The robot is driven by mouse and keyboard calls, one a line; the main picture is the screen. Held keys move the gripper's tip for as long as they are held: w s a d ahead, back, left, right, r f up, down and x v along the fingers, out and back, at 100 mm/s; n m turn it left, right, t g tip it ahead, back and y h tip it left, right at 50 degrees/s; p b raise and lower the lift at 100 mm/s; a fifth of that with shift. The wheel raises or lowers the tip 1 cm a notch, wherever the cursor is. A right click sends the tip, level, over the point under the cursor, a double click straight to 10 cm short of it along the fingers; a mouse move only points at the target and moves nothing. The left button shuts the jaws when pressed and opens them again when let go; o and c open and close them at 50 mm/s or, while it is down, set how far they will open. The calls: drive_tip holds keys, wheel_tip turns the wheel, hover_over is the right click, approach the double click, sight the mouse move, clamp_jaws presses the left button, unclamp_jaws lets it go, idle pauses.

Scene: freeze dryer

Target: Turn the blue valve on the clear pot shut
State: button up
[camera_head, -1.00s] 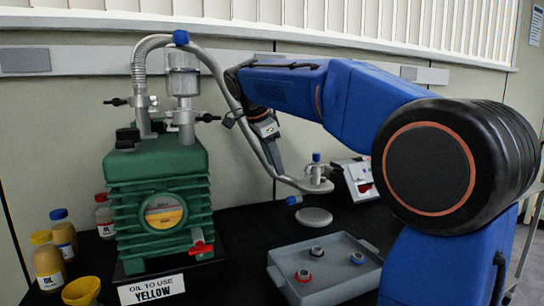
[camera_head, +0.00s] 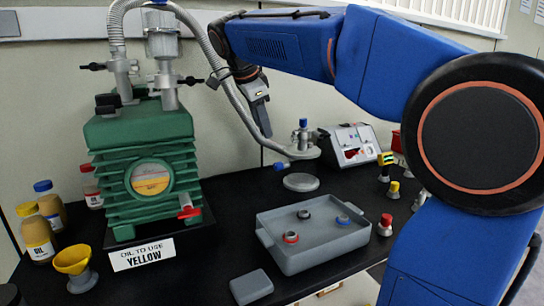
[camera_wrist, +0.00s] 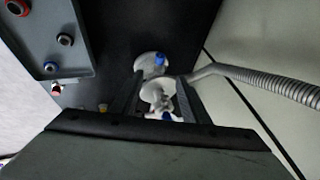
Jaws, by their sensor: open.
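A fitting with an upright blue knob (camera_head: 303,122) stands on a round grey lid (camera_head: 301,153) at the hose's end. A second blue handle (camera_head: 279,166) sticks out at the lid's left. A round disc (camera_head: 301,182) lies below; any clear wall between them is hard to make out. My gripper (camera_head: 262,125) points down left of the fitting, apart from it in the head view. In the wrist view my gripper (camera_wrist: 160,100) is open, its fingers either side of the pale fitting (camera_wrist: 160,92). One blue part (camera_wrist: 160,59) shows beyond the fingertips, another (camera_wrist: 166,116) between them.
A green pump (camera_head: 145,165) with a corrugated hose (camera_head: 235,95) stands left. A grey tray (camera_head: 313,245) with small ringed parts sits in front. Oil bottles (camera_head: 40,235) and a yellow funnel (camera_head: 73,262) are far left. A white-and-grey instrument (camera_head: 350,145) stands behind right.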

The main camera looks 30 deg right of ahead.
sight(275, 164)
drive_tip(key=x, duration=1.7)
drive_tip(key=shift+w+f, duration=0.1)
drive_tip(key=shift+f, duration=0.05)
drive_tip(key=c, duration=1.1)
